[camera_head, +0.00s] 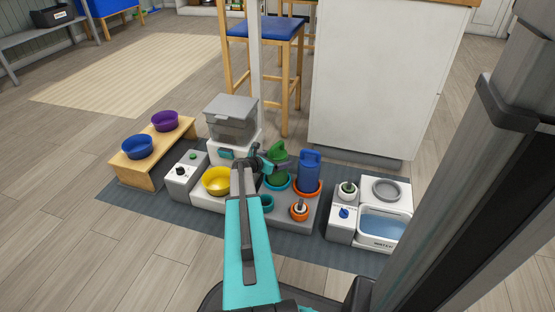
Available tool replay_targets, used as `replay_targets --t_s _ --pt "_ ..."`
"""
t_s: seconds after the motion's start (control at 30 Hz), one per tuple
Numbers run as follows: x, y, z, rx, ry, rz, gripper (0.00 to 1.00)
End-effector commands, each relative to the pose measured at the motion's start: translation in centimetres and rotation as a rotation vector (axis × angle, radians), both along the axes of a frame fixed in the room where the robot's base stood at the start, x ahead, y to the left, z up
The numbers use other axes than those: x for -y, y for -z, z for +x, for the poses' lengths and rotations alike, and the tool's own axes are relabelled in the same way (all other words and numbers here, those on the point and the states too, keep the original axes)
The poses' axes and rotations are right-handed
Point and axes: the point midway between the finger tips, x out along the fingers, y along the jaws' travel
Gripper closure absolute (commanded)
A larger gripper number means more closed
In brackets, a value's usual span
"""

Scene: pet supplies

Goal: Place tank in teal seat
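A green tank (280,152) stands or hangs just above or in the teal seat (277,185) on the grey base. I cannot tell whether it rests there. A blue tank (309,168) stands upright in the orange seat (307,188) to its right. My gripper (262,161) is at the green tank's left side, at the far end of my teal arm. The fingers are small and partly hidden, so I cannot tell whether they are closed on it.
A yellow bowl (216,181) and a grey-lidded bin (231,118) are left of the gripper. A wooden stand (151,165) holds blue and purple bowls. A water tray (383,227) is at right. A white cabinet (375,90) stands behind.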

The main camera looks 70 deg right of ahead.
Motion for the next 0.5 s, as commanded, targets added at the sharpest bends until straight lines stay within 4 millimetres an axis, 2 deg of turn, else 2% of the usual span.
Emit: replay_targets --t_s 0.43,0.47,0.5 --pt "0.12 -0.06 -0.06 -0.001 0.0 -0.004 0.83" --pt "0.03 0.23 -0.08 0.0 0.001 0.0 0.18" --pt "0.04 0.21 -0.09 0.0 0.001 0.0 0.11"
